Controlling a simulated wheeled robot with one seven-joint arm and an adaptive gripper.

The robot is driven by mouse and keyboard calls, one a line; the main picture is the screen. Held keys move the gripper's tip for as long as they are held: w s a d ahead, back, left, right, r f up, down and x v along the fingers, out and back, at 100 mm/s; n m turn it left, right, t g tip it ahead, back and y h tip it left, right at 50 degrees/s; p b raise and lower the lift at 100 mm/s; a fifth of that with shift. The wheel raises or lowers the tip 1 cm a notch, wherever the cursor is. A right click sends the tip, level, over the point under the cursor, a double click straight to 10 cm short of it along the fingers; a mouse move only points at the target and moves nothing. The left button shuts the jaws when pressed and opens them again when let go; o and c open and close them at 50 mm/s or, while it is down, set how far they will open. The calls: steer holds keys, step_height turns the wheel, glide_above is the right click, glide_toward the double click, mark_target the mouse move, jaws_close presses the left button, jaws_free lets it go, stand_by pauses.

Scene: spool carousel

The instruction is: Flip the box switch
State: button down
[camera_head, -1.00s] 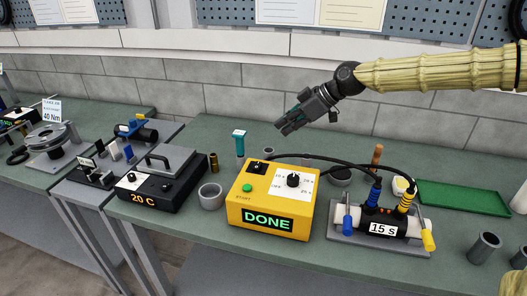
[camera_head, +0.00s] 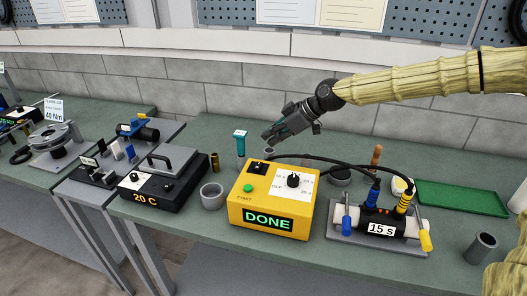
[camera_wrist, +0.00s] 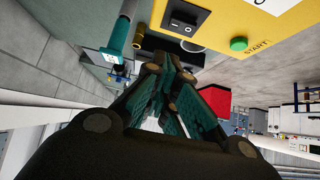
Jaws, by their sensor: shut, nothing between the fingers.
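The yellow box (camera_head: 272,200) stands on the bench with a lit "DONE" display on its front. Its black box switch (camera_head: 256,168) is at the back left of the top, behind a green START button (camera_head: 248,188). A dial with a dark knob (camera_head: 293,180) is to the right. My gripper (camera_head: 269,139) is shut and empty, in the air above and behind the switch, apart from it. In the wrist view the closed fingertips (camera_wrist: 166,66) point toward the box, and the switch (camera_wrist: 183,22) shows past them. I cannot tell which way the rocker is set.
Black cables arch from the box to a clamp fixture (camera_head: 380,220) marked "15 s". A teal-topped tool (camera_head: 240,145) stands behind the box, left of my gripper. A grey ring (camera_head: 212,196) and a black "20 C" unit (camera_head: 160,185) are left. A green tray (camera_head: 462,198) lies right.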

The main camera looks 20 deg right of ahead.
mark_target(258, 166)
steer(key=p+x, duration=0.1)
steer(key=x, duration=0.3)
steer(key=shift+a+f, duration=0.1)
steer(key=shift+f+p, duration=1)
steer(key=shift+f, duration=0.95)
steer(key=shift+w+d+f+g+b, duration=0.2)
steer(key=shift+f+g+b, duration=0.1)
steer(key=shift+f+b, duration=0.55)
steer(key=shift+d+r+m+y, duration=0.15)
steer(key=shift+r+m+y, duration=0.15)
steer(key=shift+s+a+r, duration=0.2)
steer(key=shift+a, duration=0.1)
steer(key=shift+s+a+r, duration=0.15)
steer(key=shift+s+a, duration=0.1)
steer(key=shift+s, duration=0.25)
